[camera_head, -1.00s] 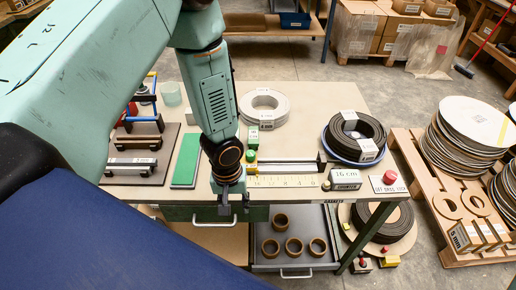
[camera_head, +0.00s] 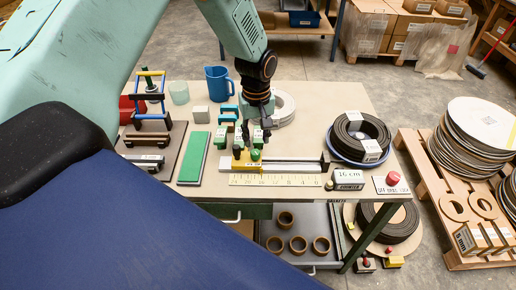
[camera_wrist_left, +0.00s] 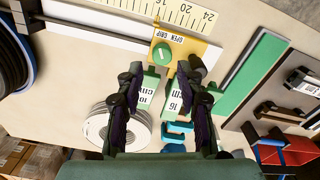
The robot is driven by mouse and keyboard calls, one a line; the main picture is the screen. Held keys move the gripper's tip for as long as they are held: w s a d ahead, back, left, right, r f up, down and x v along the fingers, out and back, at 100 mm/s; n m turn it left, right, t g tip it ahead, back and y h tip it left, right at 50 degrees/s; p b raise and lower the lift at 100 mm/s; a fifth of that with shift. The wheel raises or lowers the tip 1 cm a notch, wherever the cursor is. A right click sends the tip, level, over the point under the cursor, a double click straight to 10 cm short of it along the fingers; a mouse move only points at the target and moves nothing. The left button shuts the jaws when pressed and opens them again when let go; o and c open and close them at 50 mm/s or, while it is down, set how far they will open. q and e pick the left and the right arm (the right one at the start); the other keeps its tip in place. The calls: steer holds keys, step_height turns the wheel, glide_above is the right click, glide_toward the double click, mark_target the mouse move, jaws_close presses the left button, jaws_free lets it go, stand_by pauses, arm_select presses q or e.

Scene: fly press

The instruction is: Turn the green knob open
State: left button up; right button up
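The green knob (camera_head: 255,155) sits on a yellow plate (camera_head: 242,163) at the left end of the ruler fixture on the table. In the left wrist view the knob (camera_wrist_left: 162,53) is a green disc with a pale mark, beside the words "OPEN GRIP". My left gripper (camera_head: 254,135) points down just behind the knob. In the left wrist view its two dark fingers (camera_wrist_left: 163,78) are apart, with nothing held between them. The knob lies just beyond the fingertips; I cannot tell the height gap. My right gripper is not in view.
Green blocks labelled 10 cm (camera_wrist_left: 148,88) and 16 cm (camera_wrist_left: 179,94) stand near the fingers. A green pad (camera_head: 194,157) lies to the left, and a yellow ruler (camera_head: 276,180) in front. A black coil (camera_head: 359,135) and a red button (camera_head: 393,178) are to the right.

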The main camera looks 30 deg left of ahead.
mark_target(255, 153)
arm_select(q)
steer(key=f, duration=0.4)
steer(key=shift+s+a+f, duration=0.1)
steer(key=shift+a+f, duration=0.05)
steer(key=shift+a, duration=0.2)
steer(key=shift+f, duration=0.35)
steer(key=shift+d+f, duration=0.2)
steer(key=shift+d, duration=0.05)
steer(key=shift+a, duration=0.15)
steer(key=shift+c, duration=1.1)
jaws_close()
